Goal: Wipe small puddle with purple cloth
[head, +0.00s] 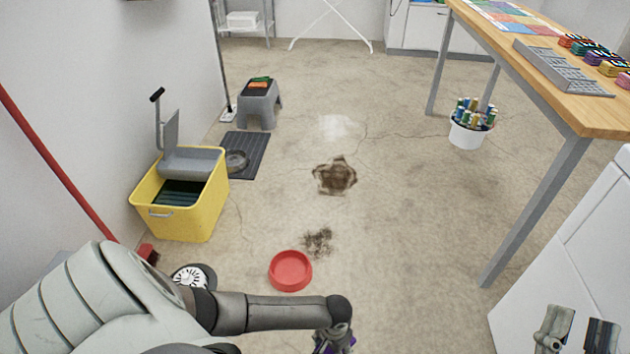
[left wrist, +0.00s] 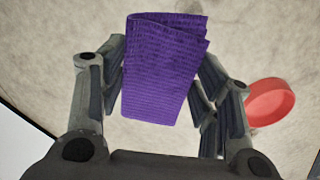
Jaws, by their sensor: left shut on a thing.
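The folded purple cloth (left wrist: 165,65) is held between the fingers of my left gripper (head: 334,342). Only a sliver of the cloth shows in the head view (head: 321,347), at the bottom edge. A pale, shiny patch (head: 338,127) that looks like a small puddle lies on the concrete floor, well ahead of the left gripper. A brown muddy stain (head: 335,176) lies nearer than it. My right gripper (head: 578,334) is at the bottom right, fingers apart and empty.
A red bowl (head: 290,272) and scattered dark dirt (head: 318,242) lie on the floor between my left gripper and the stain. A yellow mop bucket (head: 185,220) stands left. A wooden table (head: 560,90) and a white bucket (head: 467,135) stand right. The middle floor is open.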

